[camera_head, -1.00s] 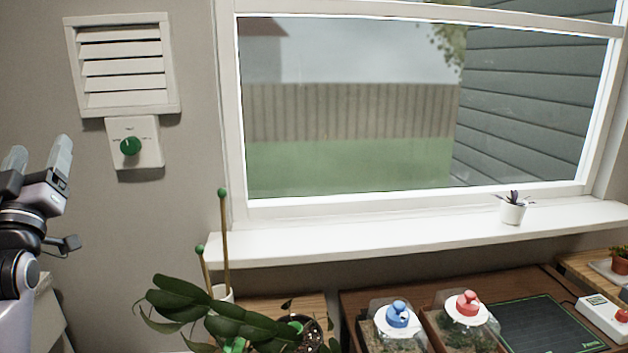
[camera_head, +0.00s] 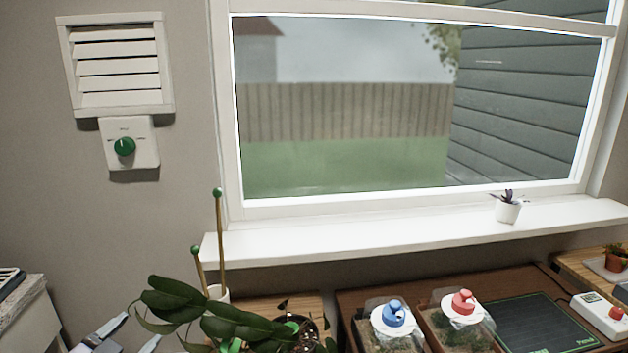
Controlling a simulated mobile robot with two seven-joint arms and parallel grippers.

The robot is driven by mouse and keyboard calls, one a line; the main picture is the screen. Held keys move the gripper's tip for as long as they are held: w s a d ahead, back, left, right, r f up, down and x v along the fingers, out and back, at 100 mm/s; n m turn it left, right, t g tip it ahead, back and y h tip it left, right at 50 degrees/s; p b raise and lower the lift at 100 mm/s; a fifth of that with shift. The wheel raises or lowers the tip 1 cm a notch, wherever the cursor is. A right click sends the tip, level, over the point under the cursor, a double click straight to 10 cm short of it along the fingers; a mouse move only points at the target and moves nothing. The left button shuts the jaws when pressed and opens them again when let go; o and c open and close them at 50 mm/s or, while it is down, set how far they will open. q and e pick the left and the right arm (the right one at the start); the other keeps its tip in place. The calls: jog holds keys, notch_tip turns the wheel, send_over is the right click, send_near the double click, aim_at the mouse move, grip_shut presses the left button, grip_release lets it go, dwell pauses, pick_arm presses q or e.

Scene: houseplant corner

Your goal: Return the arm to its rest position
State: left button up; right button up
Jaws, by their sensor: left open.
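My left gripper (camera_head: 108,334) is low at the bottom left edge, mostly cut off by the frame. Its pale fingertips point up and to the right, apart and with nothing seen between them. It is left of the trailing plant (camera_head: 232,322) and well below the wall dial with its green knob (camera_head: 124,147). The rest of the left arm is out of view. My right gripper is not seen.
A louvred vent (camera_head: 116,65) is above the dial. A pale cabinet (camera_head: 32,318) stands at far left. Two terrariums with a blue knob (camera_head: 394,312) and a red knob (camera_head: 463,301) sit beside a dark mat (camera_head: 535,325). A small white pot (camera_head: 508,212) stands on the sill.

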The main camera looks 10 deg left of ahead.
pick_arm(q)
jog(key=s+d+f+m+g+h, duration=0.1)
jog(key=s+d+f+g, duration=0.25)
jog(key=s+f, duration=0.6)
jog(key=s+d+f+m+g+h, duration=0.1)
jog(key=s+d+f+g+h, duration=0.15)
jog(key=s+d+f, duration=0.45)
jog(key=s+d+f+n, duration=0.1)
jog(key=d+f+n, duration=0.2)
jog(key=d+n, duration=0.2)
jog(key=shift+s+d+f+y, duration=0.25)
jog(key=shift+d+f+y, duration=0.15)
jog(key=shift+d, duration=1.05)
